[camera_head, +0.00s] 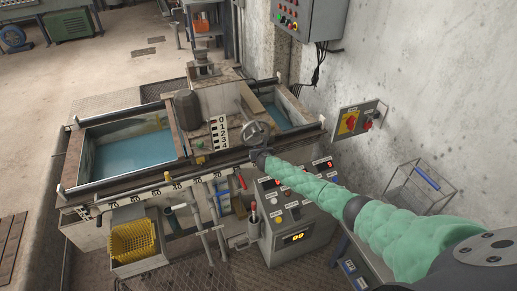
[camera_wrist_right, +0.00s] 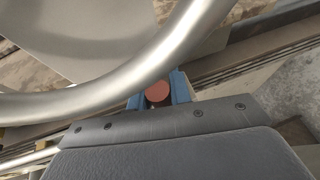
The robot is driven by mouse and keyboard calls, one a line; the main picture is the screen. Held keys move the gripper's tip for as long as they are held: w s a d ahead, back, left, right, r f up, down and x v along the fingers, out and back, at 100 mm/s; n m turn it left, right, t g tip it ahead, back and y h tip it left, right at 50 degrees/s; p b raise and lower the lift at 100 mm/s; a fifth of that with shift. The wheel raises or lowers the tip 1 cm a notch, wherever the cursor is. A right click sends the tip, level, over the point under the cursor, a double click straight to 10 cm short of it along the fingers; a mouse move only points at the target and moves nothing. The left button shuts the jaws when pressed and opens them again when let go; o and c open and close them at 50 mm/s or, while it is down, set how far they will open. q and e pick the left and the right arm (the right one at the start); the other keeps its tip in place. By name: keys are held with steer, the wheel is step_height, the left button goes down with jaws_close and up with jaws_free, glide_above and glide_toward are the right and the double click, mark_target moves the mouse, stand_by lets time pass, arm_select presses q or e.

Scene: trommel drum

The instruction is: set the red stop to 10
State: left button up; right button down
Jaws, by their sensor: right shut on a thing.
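My right gripper (camera_head: 258,157) reaches in from the right to the front rail of the tank, just below the handwheel. In the right wrist view its two blue fingers (camera_wrist_right: 159,93) are closed around a red round piece (camera_wrist_right: 157,92), which looks like the red stop. My left gripper is not in view.
The grey handwheel (camera_head: 246,133) stands close behind my gripper; its rim (camera_wrist_right: 130,78) crosses the right wrist view. A control box (camera_head: 300,238) with buttons and a display lies below my arm.

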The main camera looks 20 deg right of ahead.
steer(key=a+p, duration=0.1)
steer(key=a, duration=0.9)
steer(key=c, duration=1.3)
jaws_free()
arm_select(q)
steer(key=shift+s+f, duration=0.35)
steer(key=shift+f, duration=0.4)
arm_select(e)
steer(key=v, duration=0.8)
